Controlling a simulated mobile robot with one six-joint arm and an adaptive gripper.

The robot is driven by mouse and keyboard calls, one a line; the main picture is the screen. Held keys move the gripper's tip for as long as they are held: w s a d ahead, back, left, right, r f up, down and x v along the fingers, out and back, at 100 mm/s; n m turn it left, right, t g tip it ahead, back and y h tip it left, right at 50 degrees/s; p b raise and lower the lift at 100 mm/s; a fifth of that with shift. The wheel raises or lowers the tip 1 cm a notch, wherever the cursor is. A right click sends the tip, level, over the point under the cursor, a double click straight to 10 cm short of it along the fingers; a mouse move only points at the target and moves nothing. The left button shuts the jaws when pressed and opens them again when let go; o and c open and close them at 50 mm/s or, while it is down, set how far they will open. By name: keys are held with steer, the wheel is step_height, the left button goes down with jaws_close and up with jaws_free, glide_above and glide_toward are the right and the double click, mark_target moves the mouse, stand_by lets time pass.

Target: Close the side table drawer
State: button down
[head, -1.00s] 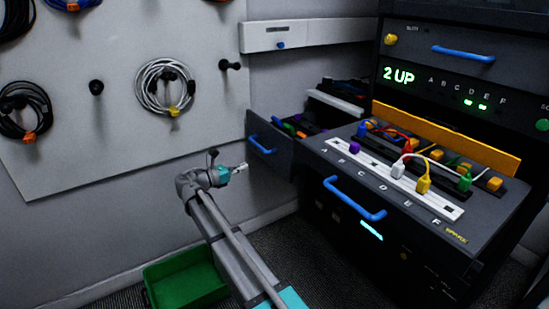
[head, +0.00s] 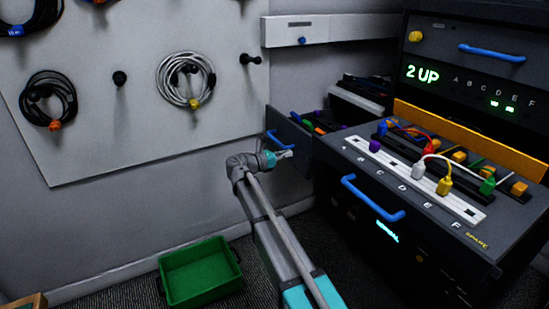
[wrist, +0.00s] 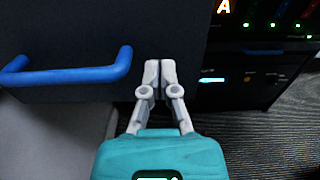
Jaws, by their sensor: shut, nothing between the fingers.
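The side table drawer (head: 275,121) stands pulled out, its dark front facing my arm and coloured items showing inside. Its blue handle (head: 272,139) is on the front. In the wrist view the dark drawer front (wrist: 60,35) fills the upper left, with the blue handle (wrist: 70,76) left of my fingers. My gripper (head: 290,154) is shut and empty. In the wrist view the closed fingertips (wrist: 158,66) are over the right end of the drawer front, right of the handle. I cannot tell if they touch it.
A larger console drawer with a power strip (head: 400,182), coloured plugs and a blue handle (head: 372,200) stands open to the right. A green bin (head: 200,275) sits on the floor. Coiled cables (head: 184,80) hang on the wall board. Floor shows between bin and console.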

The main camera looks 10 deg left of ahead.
mark_target(300, 149)
steer(key=shift+x, duration=1.8)
steer(key=shift+w, duration=0.1)
